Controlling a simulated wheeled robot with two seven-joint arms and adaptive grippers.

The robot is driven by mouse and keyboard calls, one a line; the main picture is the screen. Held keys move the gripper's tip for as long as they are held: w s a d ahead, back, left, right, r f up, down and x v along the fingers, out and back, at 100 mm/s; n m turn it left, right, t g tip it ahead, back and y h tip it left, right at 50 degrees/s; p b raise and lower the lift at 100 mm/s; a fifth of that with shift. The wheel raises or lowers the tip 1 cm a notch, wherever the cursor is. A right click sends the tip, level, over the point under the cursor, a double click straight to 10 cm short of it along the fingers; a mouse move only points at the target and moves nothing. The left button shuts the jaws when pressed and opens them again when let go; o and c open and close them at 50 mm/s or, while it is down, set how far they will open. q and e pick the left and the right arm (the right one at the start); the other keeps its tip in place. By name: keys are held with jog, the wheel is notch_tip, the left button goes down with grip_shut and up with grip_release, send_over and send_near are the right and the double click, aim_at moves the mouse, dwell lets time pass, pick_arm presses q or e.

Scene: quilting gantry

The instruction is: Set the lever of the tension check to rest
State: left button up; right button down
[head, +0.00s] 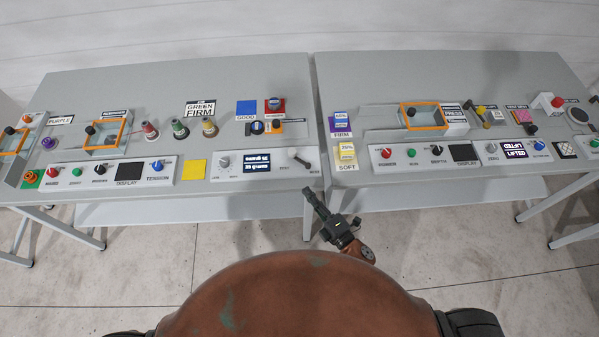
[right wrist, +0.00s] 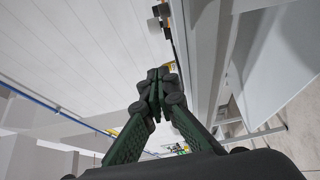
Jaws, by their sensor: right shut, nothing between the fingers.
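The tension check is a light grey panel (head: 215,176) along the front edge of the left table, with a dial and a lit blue display (head: 257,162). Its small lever (head: 298,158) is at the panel's right end. A pale round end lies up and to the left, and a dark part runs down to the right. Small labels stand below it on either side, too small to read surely. My right gripper (head: 308,193) is shut and empty, in front of the table edge, below and apart from the lever. It also shows in the right wrist view (right wrist: 160,74). My left gripper is out of view.
A yellow square (head: 194,169) lies left of the panel. Thread spools and a red-based device (head: 274,106) stand behind it. A second table (head: 350,75) with more controls adjoins at right, with a narrow gap between. The floor before the tables is clear.

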aim_at(295, 168)
jog(key=x, duration=0.9)
jog(key=shift+w+a, duration=0.15)
jog(key=shift+w, duration=0.05)
jog(key=w, duration=0.3)
jog(key=shift+w+d, duration=0.15)
jog(key=shift+d, duration=0.2)
jog(key=shift+w+d, duration=0.1)
jog(key=shift+w, duration=0.35)
